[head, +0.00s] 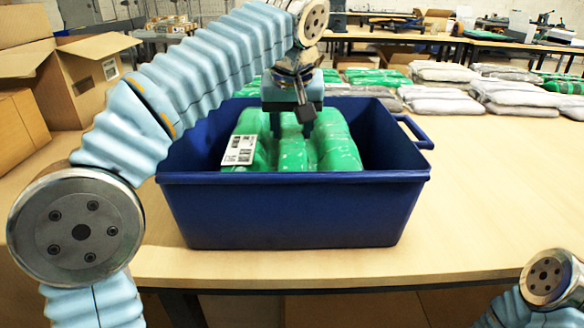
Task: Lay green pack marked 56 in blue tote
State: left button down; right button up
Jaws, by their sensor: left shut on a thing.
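The blue tote (295,212) stands near the front edge of the table. A green pack (338,150) with a white label is inside the tote's opening. My left gripper (293,132) reaches down over the tote and is shut on the green pack, its fingertips pressed into the pack's middle. I cannot read the number on the label, and the front wall hides the pack's lower side, so I cannot tell whether it touches the tote floor. My right gripper is out of view; only part of my right arm shows at the lower right corner.
Rows of green packs (376,78) and white packs (445,100) lie on the table (490,200) behind and right of the tote. Open cardboard boxes (75,75) stand at the left. The table right of the tote is clear.

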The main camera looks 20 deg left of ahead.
aim_at(293, 137)
pick_arm(q)
notch_tip(293, 137, down, 7)
jog(key=shift+r+b, duration=0.1)
jog(key=shift+b, duration=0.85)
jog(key=shift+c, duration=2.4)
grip_release()
jog(key=p+v, duration=0.3)
jog(key=v, duration=0.7)
jog(key=shift+s+d+r, duration=0.1)
jog(key=shift+s+r, duration=0.05)
jog(key=shift+r, duration=0.2)
jog(key=shift+s+r, duration=0.25)
jog(key=shift+r, duration=0.25)
